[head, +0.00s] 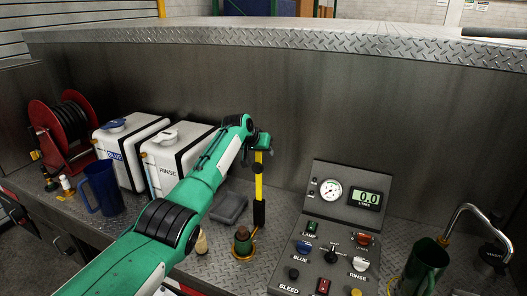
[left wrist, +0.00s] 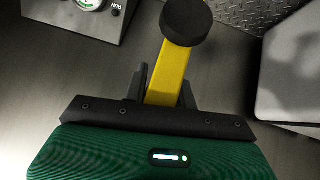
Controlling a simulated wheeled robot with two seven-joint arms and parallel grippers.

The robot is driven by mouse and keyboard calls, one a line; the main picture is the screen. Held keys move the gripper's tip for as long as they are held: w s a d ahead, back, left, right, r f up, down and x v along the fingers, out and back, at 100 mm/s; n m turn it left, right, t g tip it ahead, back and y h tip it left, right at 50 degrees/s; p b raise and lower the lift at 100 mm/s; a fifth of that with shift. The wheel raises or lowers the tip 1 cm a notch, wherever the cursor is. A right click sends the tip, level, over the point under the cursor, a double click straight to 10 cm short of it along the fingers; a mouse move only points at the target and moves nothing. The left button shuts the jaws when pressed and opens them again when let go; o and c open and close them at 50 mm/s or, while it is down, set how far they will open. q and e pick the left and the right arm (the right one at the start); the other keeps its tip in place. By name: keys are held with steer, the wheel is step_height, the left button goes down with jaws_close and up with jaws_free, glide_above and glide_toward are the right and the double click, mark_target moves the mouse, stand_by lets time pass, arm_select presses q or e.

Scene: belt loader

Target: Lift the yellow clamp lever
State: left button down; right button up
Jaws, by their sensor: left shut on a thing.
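The yellow clamp lever (head: 258,184) stands upright, with a dark lower part (head: 259,213). It is just behind and to the right of a dark green fitting with a brass-coloured base (head: 243,243). My left gripper (head: 262,149) is at the lever's top end. In the left wrist view, my left gripper (left wrist: 163,92) is shut on the yellow bar (left wrist: 172,68), and a round black end (left wrist: 186,22) shows beyond the fingers. Whether the lever's lower end touches the fitting, I cannot tell. My right gripper is not in view.
A control panel (head: 316,232) with gauge, display and knobs stands right of the lever. White BLUE (head: 113,148) and RINSE (head: 167,175) tanks, a blue jug (head: 101,187) and a red hose reel (head: 40,115) are left.

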arm_select(q)
steer(key=shift+s+f, duration=0.15)
steer(key=shift+f, duration=0.5)
steer(key=c, duration=1.3)
jaws_free()
steer(key=shift+d, duration=0.1)
steer(key=shift+o, duration=0.9)
steer(key=shift+w, duration=0.25)
steer(key=shift+s+a+r, duration=0.25)
steer(key=shift+r, duration=0.35)
steer(key=b+v, duration=0.4)
steer(key=v, duration=0.8)
steer(key=shift+b, duration=0.3)
steer(key=shift+r, duration=0.1)
